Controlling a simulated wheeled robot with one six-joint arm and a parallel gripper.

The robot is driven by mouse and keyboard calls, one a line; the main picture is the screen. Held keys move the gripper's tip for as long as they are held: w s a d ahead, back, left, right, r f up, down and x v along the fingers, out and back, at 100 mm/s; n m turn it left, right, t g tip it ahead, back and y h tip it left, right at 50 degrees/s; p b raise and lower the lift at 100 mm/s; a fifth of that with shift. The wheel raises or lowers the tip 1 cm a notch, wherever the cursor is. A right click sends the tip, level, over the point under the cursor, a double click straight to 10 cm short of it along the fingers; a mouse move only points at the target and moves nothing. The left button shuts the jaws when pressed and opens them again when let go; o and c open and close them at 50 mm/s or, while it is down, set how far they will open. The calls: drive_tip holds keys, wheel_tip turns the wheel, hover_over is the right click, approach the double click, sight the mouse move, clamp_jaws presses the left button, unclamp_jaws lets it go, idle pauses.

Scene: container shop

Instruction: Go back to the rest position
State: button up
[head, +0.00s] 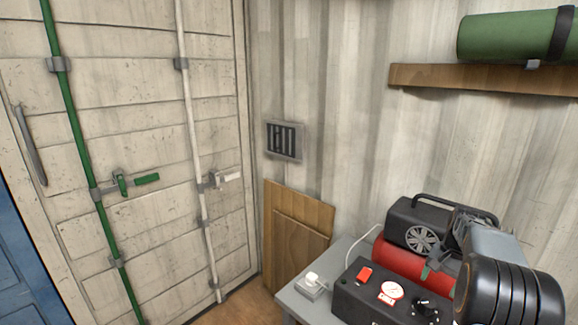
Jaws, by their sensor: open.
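My arm comes in at the lower right of the head view, with a black ribbed part nearest the camera and a grey part beyond it. My gripper (446,254) is at its far end, seen from behind and partly hidden by the arm. It is open, and I see nothing held in it. It appears in front of the red tank of a black compressor (408,225) in the picture. I cannot tell the gap between them.
A grey bench (300,299) carries the compressor, a black control box (372,300) with a gauge, and a small white switch box (312,284). Wooden boards (299,235) lean on the wall. A shelf (480,79) holds a green roll (510,36). The container door (150,130) is at left.

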drive_tip(key=s+a+r+n+t+h, duration=0.1)
drive_tip(key=s+a+n, duration=0.3)
drive_tip(key=s+a, duration=0.5)
drive_tip(key=s+a+r+n+t+h, duration=0.1)
drive_tip(key=s+a+r+n+t, duration=0.3)
drive_tip(key=s+a, duration=0.5)
drive_tip(key=a+n, duration=0.1)
drive_tip(key=a, duration=0.5)
drive_tip(key=shift+s+a+r, duration=0.25)
drive_tip(key=shift+a+r, duration=0.05)
